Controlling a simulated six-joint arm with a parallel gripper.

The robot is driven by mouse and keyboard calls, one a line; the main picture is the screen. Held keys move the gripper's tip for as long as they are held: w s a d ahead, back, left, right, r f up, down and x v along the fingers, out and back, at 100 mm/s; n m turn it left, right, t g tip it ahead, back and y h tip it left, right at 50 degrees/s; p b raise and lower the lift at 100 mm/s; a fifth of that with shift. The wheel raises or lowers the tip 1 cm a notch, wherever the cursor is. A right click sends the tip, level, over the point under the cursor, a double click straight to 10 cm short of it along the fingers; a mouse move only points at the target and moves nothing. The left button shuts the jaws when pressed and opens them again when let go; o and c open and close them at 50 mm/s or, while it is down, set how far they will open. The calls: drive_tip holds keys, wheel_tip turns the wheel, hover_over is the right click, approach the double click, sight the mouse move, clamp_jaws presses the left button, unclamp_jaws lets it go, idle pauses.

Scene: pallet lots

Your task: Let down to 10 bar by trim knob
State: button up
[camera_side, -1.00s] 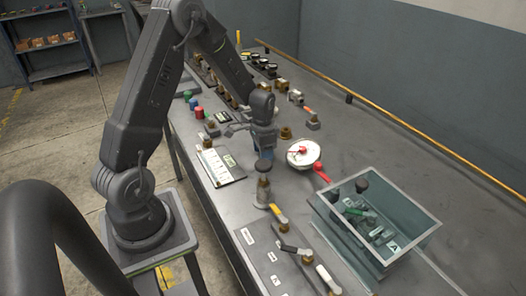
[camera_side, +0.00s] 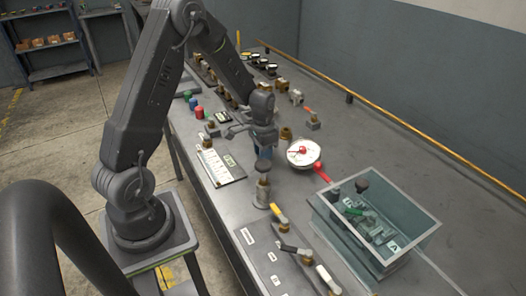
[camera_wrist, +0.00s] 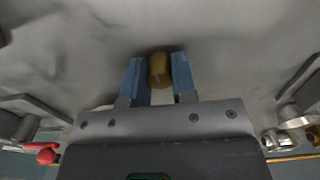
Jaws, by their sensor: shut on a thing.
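My gripper (camera_side: 264,158) is over the trim knob, a dark cap (camera_side: 263,167) on an upright metal fitting (camera_side: 262,190). In the wrist view the brown knob (camera_wrist: 160,68), with a thin pale mark on it, sits between the blue fingers of my gripper (camera_wrist: 160,75), which are shut on it. A white round gauge (camera_side: 298,158) with a red centre stands just right of my gripper in the side view. Its pointer and scale are too small to read. A red-handled part (camera_side: 322,173) is beside the gauge.
Yellow-handled (camera_side: 278,212) and other levers stand on a labelled panel (camera_side: 250,254) in front. A glass-walled box (camera_side: 340,232) with loose parts is at right. A white chart board (camera_side: 218,163) lies left. Several small fittings stand behind. The bench's right side is mostly clear.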

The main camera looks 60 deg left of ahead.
drive_tip(key=o, duration=0.9)
drive_tip(key=shift+o, duration=0.2)
wheel_tip(320, 180, up, 14)
idle(0.4)
drive_tip(key=s+d+r+t, duration=0.3)
drive_tip(key=s+d+r, duration=0.3)
drive_tip(key=d+r, duration=0.3)
drive_tip(key=s+d+r+t, duration=0.1)
drive_tip(key=s+d+t, duration=0.1)
drive_tip(key=s+d, duration=0.8)
drive_tip(key=shift+s+r+t, duration=0.2)
drive_tip(key=shift+s+t, duration=0.1)
drive_tip(key=shift+s, duration=0.3)
